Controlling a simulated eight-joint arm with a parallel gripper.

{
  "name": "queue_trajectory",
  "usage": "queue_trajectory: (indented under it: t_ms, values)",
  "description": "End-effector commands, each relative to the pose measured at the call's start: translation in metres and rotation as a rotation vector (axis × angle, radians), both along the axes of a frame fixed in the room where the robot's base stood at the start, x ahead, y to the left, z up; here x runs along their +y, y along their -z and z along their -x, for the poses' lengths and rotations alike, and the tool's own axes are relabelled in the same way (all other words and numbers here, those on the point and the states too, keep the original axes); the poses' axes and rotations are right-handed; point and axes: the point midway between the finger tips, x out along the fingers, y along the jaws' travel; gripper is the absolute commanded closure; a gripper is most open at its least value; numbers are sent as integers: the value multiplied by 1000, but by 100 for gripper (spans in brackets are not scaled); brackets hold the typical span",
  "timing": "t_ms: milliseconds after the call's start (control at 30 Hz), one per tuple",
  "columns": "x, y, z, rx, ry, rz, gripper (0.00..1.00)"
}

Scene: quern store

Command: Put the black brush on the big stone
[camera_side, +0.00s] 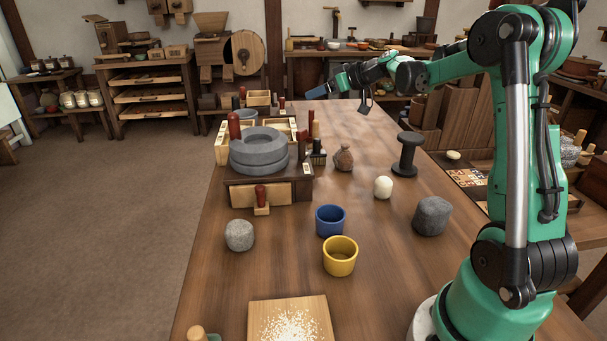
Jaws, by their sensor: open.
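The black brush (317,153) appears to be the dark-bristled one with an upright wooden handle, standing on the table just right of the quern. The big stone (432,216) is a dark grey, rounded block on the right side of the table, near my arm's base. Its top is bare. My gripper (341,97) is small in the view, over the far end of the table. It is open, with nothing seen between its jaws. It is apart from the brush, above and beyond it in the picture.
A grey quern (259,149) stands left of the brush. A black spool (407,155), a brown jar (343,158) and a white ball (383,187) stand nearby. Blue (330,220) and yellow (340,256) cups and a pale stone (239,235) are nearer.

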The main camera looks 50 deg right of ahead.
Motion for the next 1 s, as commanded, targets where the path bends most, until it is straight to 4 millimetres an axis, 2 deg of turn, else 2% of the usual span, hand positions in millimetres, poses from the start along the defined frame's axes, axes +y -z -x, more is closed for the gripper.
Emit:
queue_trajectory:
  t_ms: [33, 67, 100, 233, 300, 400, 567, 800, 1000]
  values:
    - [-32, 8, 3, -47, 30, 19, 35]
    - [-48, 12, 5, -75, 42, 36, 35]
    - [-56, 24, 6, -98, 46, 49, 35]
    - [-49, 84, 4, -90, 36, 46, 35]
    - [-49, 106, 4, -90, 36, 46, 35]
    - [-49, 127, 4, -89, 36, 46, 35]
    - [-48, 141, 0, -88, 35, 46, 35]
    - [-48, 153, -31, -89, 34, 46, 35]
    - [-48, 159, -46, -88, 35, 47, 35]
